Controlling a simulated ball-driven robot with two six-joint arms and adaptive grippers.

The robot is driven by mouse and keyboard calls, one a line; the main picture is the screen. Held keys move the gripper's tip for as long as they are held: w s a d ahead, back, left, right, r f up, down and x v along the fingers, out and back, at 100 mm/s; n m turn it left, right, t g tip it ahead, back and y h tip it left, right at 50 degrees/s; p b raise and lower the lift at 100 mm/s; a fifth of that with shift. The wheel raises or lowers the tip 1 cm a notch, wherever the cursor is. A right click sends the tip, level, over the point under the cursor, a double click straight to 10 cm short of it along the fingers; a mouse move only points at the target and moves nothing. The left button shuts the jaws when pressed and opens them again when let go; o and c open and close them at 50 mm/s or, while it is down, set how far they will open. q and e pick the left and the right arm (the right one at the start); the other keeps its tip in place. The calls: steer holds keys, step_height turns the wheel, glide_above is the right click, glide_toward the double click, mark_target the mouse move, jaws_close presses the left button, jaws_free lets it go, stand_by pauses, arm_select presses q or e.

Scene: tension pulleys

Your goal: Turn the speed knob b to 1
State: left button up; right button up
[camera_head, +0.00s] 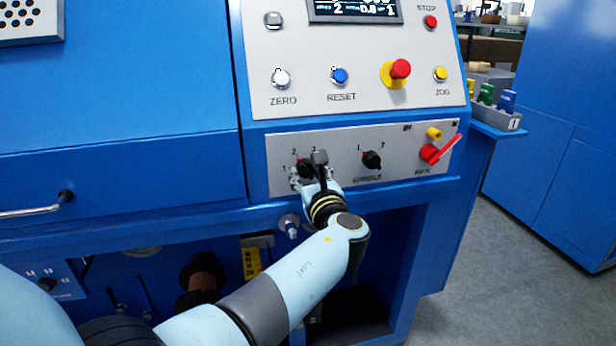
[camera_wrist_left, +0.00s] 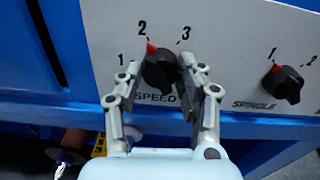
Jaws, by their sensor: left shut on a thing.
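The black speed knob (camera_wrist_left: 160,74) sits on the grey panel above the word SPEED, with 1, 2 and 3 marked around it. Its red pointer mark points up and slightly left, at 2. In the head view the speed knob (camera_head: 304,168) is partly covered by my left gripper (camera_head: 309,176). In the left wrist view my left gripper (camera_wrist_left: 160,70) has one finger on each side of the knob and is shut on it. My right gripper is not in view.
A second black knob, SPINDLE (camera_head: 372,160), is to the right on the same panel. Further right is a red switch (camera_head: 430,153) with a lever. Above are the white ZERO button (camera_head: 281,78), the blue RESET button (camera_head: 339,76) and a red emergency button (camera_head: 401,68).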

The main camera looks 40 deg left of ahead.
arm_select(q)
steer(key=n+b, duration=0.2)
steer(key=n, duration=0.1)
steer(key=shift+f+b, duration=0.25)
steer(key=shift+b, duration=0.1)
steer(key=n+b, duration=0.2)
steer(key=n, duration=0.1)
steer(key=n+b, duration=0.3)
steer(key=shift+d, duration=0.1)
steer(key=shift+r+n+b, duration=0.15)
steer(key=shift+n+b, duration=0.55)
steer(key=shift+n, duration=0.3)
steer(key=o, duration=1.1)
steer(key=shift+r, duration=0.1)
steer(key=shift+o, duration=0.2)
